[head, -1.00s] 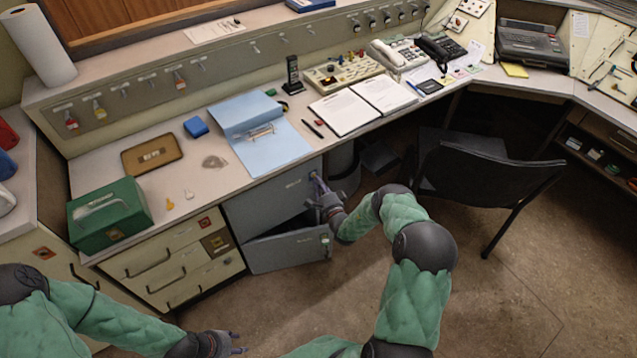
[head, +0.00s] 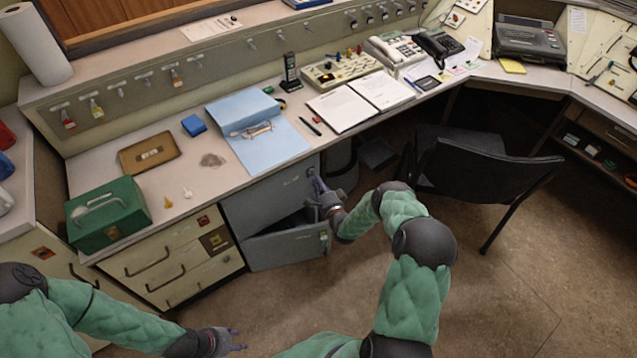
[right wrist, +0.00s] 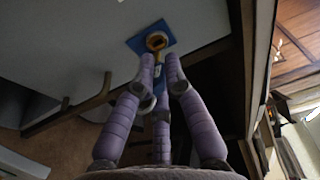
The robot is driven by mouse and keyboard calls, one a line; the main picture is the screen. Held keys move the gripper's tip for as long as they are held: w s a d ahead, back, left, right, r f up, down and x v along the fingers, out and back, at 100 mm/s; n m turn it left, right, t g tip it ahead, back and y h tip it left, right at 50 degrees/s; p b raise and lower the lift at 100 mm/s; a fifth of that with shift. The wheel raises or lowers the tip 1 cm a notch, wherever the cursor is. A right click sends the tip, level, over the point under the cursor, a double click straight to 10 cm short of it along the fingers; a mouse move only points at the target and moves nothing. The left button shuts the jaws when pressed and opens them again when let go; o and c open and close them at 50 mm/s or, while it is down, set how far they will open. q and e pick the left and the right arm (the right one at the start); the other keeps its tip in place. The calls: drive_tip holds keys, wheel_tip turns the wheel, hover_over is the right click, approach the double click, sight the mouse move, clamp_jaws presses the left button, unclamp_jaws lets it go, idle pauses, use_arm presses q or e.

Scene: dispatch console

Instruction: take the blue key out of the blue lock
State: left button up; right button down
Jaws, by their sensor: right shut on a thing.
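The blue lock (right wrist: 135,42) is a square blue plate with a brass ring in its middle, on the face of the grey cabinet (head: 262,200) under the desk. In the right wrist view, my right gripper (right wrist: 160,62) has its purple fingertips close together just at the brass ring. I cannot tell how deep the key sits. In the head view the right gripper (head: 317,182) is at the cabinet's upper right. My left gripper (head: 238,340) is open and empty above the floor.
The cabinet's lower drawer (head: 285,247) stands partly open below the lock. A black chair (head: 485,170) is to the right of my right arm. The desk edge overhangs the cabinet. A green box (head: 108,213) and a blue binder (head: 265,150) lie on the desk.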

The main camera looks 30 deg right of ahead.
drive_tip(key=s+p, duration=0.2)
drive_tip(key=s, duration=0.4)
drive_tip(key=shift+d, duration=0.2)
idle(0.4)
idle(0.4)
